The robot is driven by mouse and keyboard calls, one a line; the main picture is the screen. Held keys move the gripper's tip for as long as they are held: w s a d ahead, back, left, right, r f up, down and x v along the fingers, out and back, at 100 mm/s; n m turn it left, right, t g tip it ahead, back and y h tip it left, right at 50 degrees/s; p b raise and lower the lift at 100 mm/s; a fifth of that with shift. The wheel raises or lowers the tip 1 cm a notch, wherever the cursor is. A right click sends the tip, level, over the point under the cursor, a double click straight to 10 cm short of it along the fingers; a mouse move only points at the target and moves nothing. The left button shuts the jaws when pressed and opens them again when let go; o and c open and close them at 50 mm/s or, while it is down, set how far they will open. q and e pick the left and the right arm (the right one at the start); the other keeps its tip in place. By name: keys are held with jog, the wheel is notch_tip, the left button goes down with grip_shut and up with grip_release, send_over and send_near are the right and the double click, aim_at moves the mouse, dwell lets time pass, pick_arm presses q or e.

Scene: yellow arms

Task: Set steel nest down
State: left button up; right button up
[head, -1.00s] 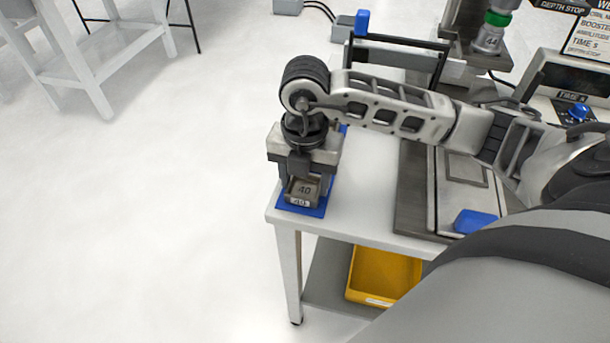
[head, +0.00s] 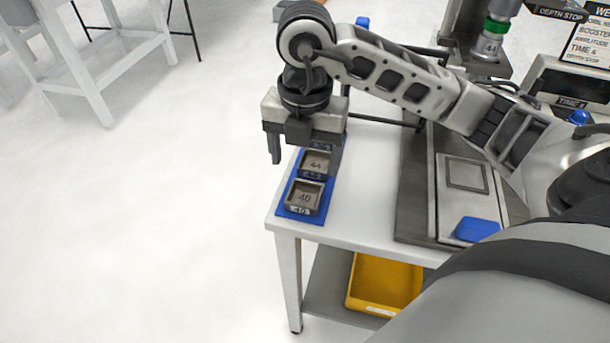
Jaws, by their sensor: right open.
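A steel nest marked 40 (head: 304,197) sits upright at the near end of a blue mat (head: 288,212) on the left edge of a white table. A second steel nest marked 44 (head: 316,164) sits just behind it on the same mat. My right gripper (head: 303,152) is open and empty, above the mat around the height of the 44 nest's far side. It is apart from the 40 nest. The far part of the mat is hidden behind the gripper. My left gripper is not in view.
The white table (head: 365,180) carries a press with a grey base plate and a blue block (head: 477,230) on the right. A yellow bin (head: 385,284) stands on the shelf below. A white bench (head: 85,60) stands at the far left. The floor between is clear.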

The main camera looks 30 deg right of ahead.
notch_tip(320, 180, up, 4)
jog(key=shift+r+p, duration=0.25)
jog(key=shift+p, duration=0.05)
dwell(0.4)
